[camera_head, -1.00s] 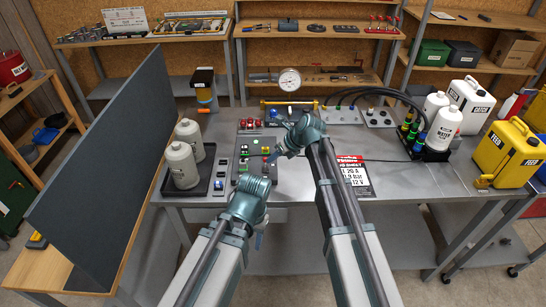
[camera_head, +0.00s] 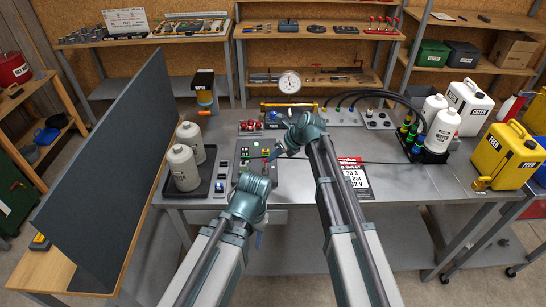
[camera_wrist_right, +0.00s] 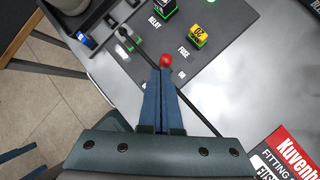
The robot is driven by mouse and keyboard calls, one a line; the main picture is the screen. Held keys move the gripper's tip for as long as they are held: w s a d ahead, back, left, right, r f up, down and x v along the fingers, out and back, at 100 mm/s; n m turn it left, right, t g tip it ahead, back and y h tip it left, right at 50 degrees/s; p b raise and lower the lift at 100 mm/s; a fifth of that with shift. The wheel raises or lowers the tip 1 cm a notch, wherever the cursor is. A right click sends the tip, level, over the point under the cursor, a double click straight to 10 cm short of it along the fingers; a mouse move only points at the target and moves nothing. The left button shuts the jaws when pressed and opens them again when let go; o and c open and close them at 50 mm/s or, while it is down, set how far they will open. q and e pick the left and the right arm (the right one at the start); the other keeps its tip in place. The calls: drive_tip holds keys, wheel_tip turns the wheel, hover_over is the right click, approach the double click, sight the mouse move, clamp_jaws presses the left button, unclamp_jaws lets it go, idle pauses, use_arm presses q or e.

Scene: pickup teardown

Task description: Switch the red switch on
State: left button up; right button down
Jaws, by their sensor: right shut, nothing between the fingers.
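The red switch shows as a round red knob (camera_wrist_right: 166,60) on the dark grey panel (camera_wrist_right: 215,75) in the right wrist view. My right gripper (camera_wrist_right: 165,72) is shut and empty, its fingertips right at the knob and overlapping its lower edge. I cannot tell whether they touch, and the switch's base is hidden. In the head view my right gripper (camera_head: 273,157) is over the right part of the panel (camera_head: 243,148), and the knob is not clear there. My left gripper (camera_head: 260,238) hangs by the table's front edge; its fingers are too small to read.
A yellow fuse (camera_wrist_right: 199,37) and a relay (camera_wrist_right: 163,10) sit on the panel beyond the knob. A black cable (camera_wrist_right: 198,113) runs behind my fingers. Beige bottles (camera_head: 183,168) stand left of the panel. A red-and-white sheet (camera_head: 353,178) lies to the right.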

drive_tip(key=d+p+v, duration=0.1)
drive_tip(key=p+v, duration=0.9)
drive_tip(key=v, duration=0.3)
drive_tip(key=shift+f, duration=0.3)
drive_tip(key=shift+w+d, duration=0.1)
drive_tip(key=s+a+f+n+g+h+b, duration=0.1)
drive_tip(key=s+f+n, duration=0.5)
drive_tip(key=s+n, duration=0.7)
drive_tip(key=s+a+f+n+g+h+b, duration=0.2)
drive_tip(key=s+f+n+h+b, duration=0.3)
drive_tip(key=s+n, duration=0.8)
drive_tip(key=shift+s+a+f+n+g+h+b, duration=0.3)
drive_tip(key=shift+n+h+b, duration=0.6)
drive_tip(key=shift+n, duration=2)
